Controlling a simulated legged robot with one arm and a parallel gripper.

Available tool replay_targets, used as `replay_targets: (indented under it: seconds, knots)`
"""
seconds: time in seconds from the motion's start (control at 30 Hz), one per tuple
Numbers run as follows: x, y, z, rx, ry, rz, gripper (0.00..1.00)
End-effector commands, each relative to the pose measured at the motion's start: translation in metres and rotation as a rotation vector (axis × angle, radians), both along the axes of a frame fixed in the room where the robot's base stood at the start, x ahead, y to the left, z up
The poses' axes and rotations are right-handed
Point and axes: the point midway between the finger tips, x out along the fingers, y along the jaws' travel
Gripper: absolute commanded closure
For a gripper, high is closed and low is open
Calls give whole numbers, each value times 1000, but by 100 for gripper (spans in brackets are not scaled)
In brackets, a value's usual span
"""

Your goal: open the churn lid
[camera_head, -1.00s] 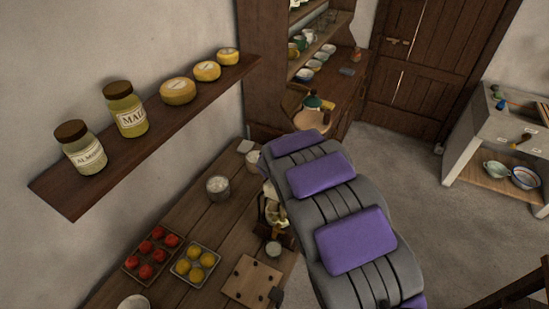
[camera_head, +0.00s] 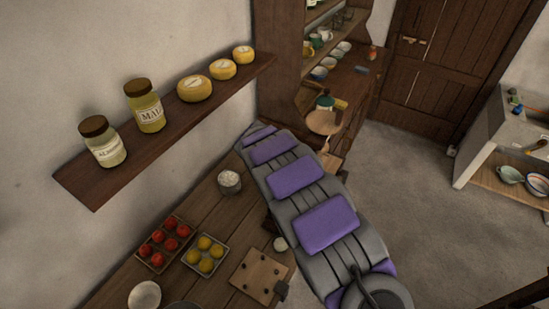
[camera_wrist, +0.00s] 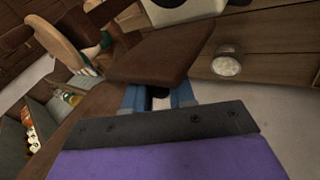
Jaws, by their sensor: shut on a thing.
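My gripper (camera_wrist: 158,98) shows in the wrist view with its two blue fingers closed at the near edge of a brown wooden panel (camera_wrist: 160,55). The panel looks like the churn lid, but its hinge and the churn body below cannot be made out. It lies tilted across the upper middle of that view. In the head view my grey and purple arm reaches to the far end of the table and hides my gripper and most of the churn.
The wooden table (camera_head: 205,215) holds a tub of white stuff (camera_head: 229,182), a tray of red fruit (camera_head: 165,243), a tray of yellow fruit (camera_head: 205,254) and a pegged board (camera_head: 259,276). A shelf (camera_head: 165,130) with jars and cheeses runs above. Open floor lies right.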

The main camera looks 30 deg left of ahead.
Motion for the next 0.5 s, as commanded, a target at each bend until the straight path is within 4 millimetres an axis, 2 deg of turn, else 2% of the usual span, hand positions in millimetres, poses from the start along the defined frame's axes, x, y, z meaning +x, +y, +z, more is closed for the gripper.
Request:
replay_targets:
  seconds: [0.03,0.27,0.3,0.37,0.5]
  knots:
    - [1,5,5,9,-9,7,100]
    - [1,5,5,9,-9,7,100]
    - [1,6,5,9,-9,7,73]
    - [1,5,5,9,-9,7,67]
    - [2,3,3,7,-5,4,67]
